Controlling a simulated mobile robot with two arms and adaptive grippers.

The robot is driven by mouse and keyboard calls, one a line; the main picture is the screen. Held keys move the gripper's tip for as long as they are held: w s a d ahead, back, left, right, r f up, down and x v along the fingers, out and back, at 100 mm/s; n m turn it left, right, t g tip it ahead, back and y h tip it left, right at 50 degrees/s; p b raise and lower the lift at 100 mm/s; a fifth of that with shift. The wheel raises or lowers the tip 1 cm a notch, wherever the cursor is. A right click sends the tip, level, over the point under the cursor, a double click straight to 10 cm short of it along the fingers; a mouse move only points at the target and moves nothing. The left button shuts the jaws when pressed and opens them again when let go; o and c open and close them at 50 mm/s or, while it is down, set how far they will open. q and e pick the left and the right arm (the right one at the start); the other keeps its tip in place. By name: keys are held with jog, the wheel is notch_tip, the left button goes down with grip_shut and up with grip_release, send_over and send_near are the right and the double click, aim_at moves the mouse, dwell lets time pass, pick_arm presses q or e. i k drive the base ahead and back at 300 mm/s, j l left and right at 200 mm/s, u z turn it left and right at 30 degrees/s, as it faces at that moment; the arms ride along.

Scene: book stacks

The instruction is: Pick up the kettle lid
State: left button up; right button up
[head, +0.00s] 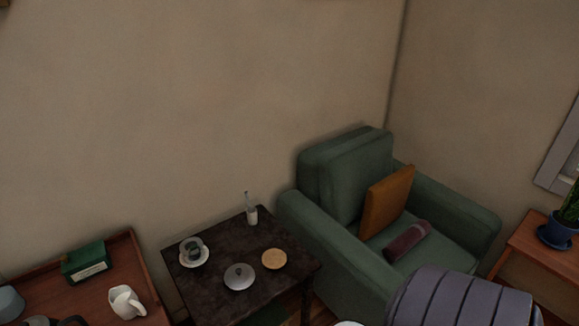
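The kettle lid (239,276) is a round, pale grey lid with a small knob on top. It lies near the front edge of a small dark table (215,287) in the lower middle of the head view. A cup on a saucer (194,251) stands behind it to the left. A round tan disc (274,258) lies to its right, apart from it. Neither of my grippers shows in the head view.
A green armchair (341,244) stands close on the right. On the left, a wooden tray-like surface (94,290) holds a green box (85,262) and a white jug (126,302). A grey ribbed rounded shape (462,300) fills the lower right.

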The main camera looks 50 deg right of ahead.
aim_at(239, 276)
jog(key=z, duration=1.05)
jog(key=u, duration=1.9)
jog(key=z, duration=1.9)
